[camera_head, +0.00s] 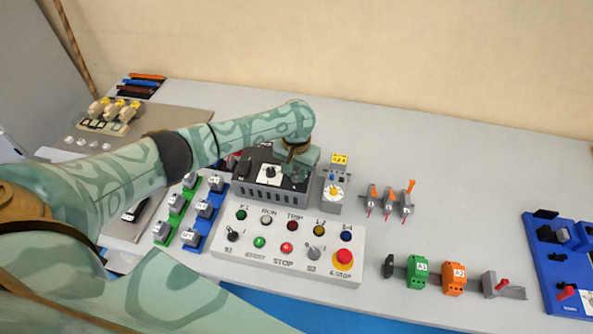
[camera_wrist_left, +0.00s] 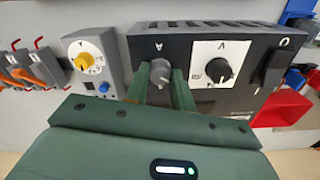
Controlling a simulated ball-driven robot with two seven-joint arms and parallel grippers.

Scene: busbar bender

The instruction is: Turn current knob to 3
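The black power supply box (camera_head: 265,193) stands at the back of the bench. It also shows in the left wrist view (camera_wrist_left: 218,110), where the grey current knob (camera_wrist_left: 160,72) sits below the letter A. My left gripper (camera_wrist_left: 162,80) has one green finger on each side of this knob, and both fingers appear to touch it. The number the knob points to cannot be read. In the head view my left gripper (camera_head: 298,170) is over the right part of the box and hides the current knob. My right gripper is not in view.
The black voltage knob (camera_wrist_left: 219,70) on a white plate is close beside the current knob. A grey device with a yellow knob (camera_head: 335,190) stands right of the box. A control panel (camera_head: 270,262) with buttons lies in front.

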